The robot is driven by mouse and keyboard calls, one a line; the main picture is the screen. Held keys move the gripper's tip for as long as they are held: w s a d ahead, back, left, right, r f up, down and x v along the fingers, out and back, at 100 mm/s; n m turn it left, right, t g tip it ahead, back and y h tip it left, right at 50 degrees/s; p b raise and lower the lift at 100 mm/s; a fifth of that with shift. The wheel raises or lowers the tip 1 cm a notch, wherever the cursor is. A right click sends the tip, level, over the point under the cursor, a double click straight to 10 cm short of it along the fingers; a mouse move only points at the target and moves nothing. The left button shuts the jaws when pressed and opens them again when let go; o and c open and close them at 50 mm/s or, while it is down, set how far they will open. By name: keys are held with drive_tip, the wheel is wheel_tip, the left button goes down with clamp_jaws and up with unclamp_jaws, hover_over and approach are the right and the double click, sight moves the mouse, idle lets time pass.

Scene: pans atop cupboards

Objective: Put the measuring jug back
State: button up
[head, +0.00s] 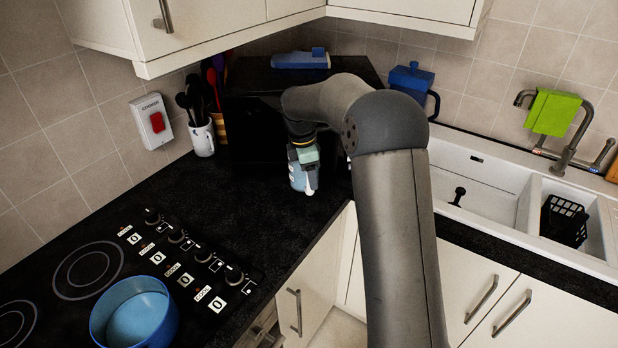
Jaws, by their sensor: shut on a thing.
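My arm reaches over the black worktop, and my gripper (305,160) points down in front of the dark box-shaped appliance. It is shut on a pale blue, see-through vessel, which looks like the measuring jug (297,180). The jug appears upright under the gripper, near the worktop's inner corner. The gripper hides its top. I cannot tell whether its base touches the worktop.
A blue pot (135,312) sits on the hob at the lower left. A utensil mug (202,138) stands left of the appliance (252,130). A blue lidded container (412,80) is behind my arm. The white sink (480,185) is right. Wall cupboards (200,25) overhang the back.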

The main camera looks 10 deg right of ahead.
drive_tip(key=shift+w+f+p, duration=0.15)
drive_tip(key=shift+w+f, duration=0.05)
drive_tip(key=shift+f, duration=0.55)
drive_tip(key=shift+w+f+p, duration=0.1)
drive_tip(key=shift+w+f, duration=0.15)
drive_tip(key=shift+f, duration=0.45)
drive_tip(key=shift+w+f+p, duration=0.15)
drive_tip(key=shift+w+f, duration=0.05)
drive_tip(key=shift+f, duration=0.55)
drive_tip(key=shift+f, duration=0.2)
drive_tip(key=o, duration=1.6)
wheel_tip(320, 180, up, 11)
drive_tip(key=a+b, duration=0.2)
drive_tip(key=s+r+m, duration=0.4)
drive_tip(key=s, duration=0.4)
drive_tip(key=s+f+m, duration=0.2)
drive_tip(key=s+m, duration=0.2)
drive_tip(key=s, duration=0.6)
drive_tip(key=s+f+m+y, duration=0.1)
drive_tip(key=s+f+m, duration=0.2)
drive_tip(key=s, duration=0.7)
drive_tip(key=s+d+f+m+t, duration=0.1)
drive_tip(key=s+f+m, duration=0.1)
drive_tip(key=s+m, duration=0.5)
drive_tip(key=shift+s+f+y, duration=0.15)
drive_tip(key=shift+s+y, duration=0.25)
drive_tip(key=shift+s, duration=1.45)
